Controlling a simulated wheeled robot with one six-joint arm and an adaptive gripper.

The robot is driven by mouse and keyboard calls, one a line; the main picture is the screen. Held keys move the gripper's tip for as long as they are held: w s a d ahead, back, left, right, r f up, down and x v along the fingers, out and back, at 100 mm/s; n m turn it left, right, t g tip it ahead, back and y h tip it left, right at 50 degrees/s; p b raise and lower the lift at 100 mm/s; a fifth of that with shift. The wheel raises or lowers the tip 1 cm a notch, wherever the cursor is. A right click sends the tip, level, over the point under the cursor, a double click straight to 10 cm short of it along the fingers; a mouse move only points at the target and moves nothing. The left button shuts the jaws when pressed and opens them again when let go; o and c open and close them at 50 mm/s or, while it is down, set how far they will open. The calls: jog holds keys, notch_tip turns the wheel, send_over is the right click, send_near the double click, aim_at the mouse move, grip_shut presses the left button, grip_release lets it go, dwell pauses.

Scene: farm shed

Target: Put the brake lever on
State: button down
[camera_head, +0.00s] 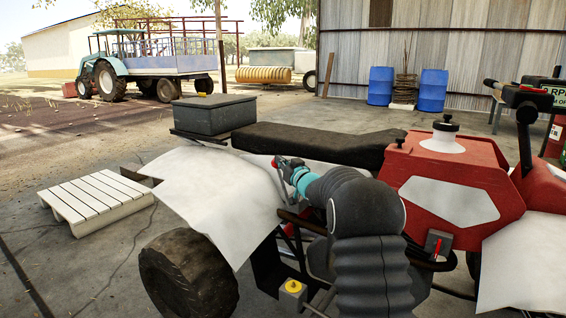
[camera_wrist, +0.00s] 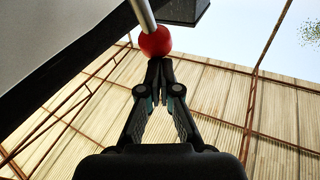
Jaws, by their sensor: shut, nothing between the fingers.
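A lever with a round red knob (camera_wrist: 155,41) on a metal rod (camera_wrist: 143,12) shows at the top of the wrist view; I take it for the brake lever. My gripper (camera_wrist: 160,62) is shut and empty, its fingertips right at the knob's lower edge in the picture. I cannot tell whether they touch it. In the head view my gripper (camera_head: 279,162) is beside the quad bike's black seat (camera_head: 317,144), above the white rear fender (camera_head: 215,187). A small red spot shows at its tip; most of the lever is hidden there.
The red tank (camera_head: 455,170) and handlebar (camera_head: 528,98) are to the right. A grey box (camera_head: 213,115) sits behind the seat. A white pallet (camera_head: 97,199) lies left.

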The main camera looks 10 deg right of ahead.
jog(key=shift+a, duration=0.3)
jog(key=s+d+r, duration=0.1)
jog(key=s+r, duration=0.1)
jog(key=s, duration=0.4)
jog(key=s+d+r, duration=0.2)
jog(key=s+r, duration=0.1)
jog(key=s, duration=0.3)
jog(key=shift+s+d+r, duration=0.25)
jog(key=shift+d+r, duration=0.05)
